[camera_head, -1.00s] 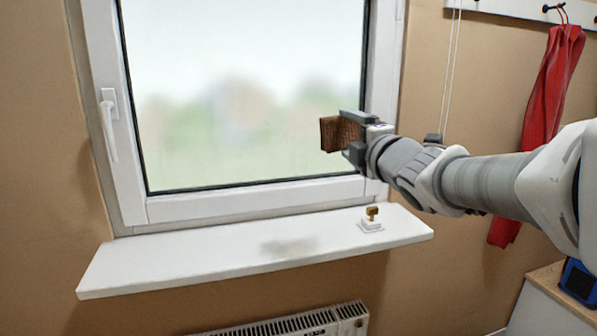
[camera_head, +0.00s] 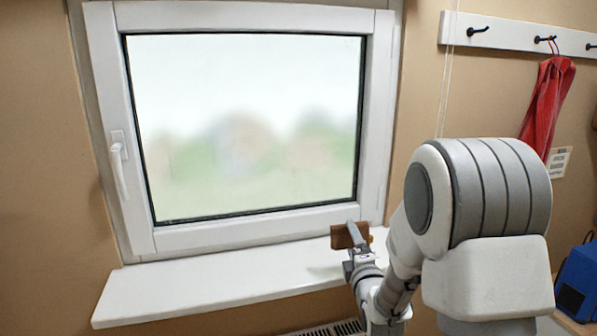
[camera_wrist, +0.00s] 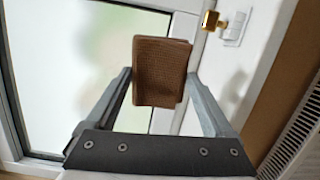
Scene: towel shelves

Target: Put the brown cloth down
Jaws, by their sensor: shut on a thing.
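The brown cloth (camera_head: 346,237) is a small folded textured block held at the end of my arm, near the right end of the white windowsill (camera_head: 215,283). In the wrist view the cloth (camera_wrist: 160,72) sits between the two fingers of my gripper (camera_wrist: 160,85), which is shut on it. In the head view my gripper (camera_head: 355,240) is in front of the lower right of the window frame. I cannot tell whether the cloth touches the sill.
A small brass-coloured object on a white base (camera_wrist: 212,22) is on the sill beside the cloth. A radiator (camera_wrist: 300,125) is below the sill. A red cloth (camera_head: 548,103) hangs from a hook rail (camera_head: 505,35). The left and middle of the sill are clear.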

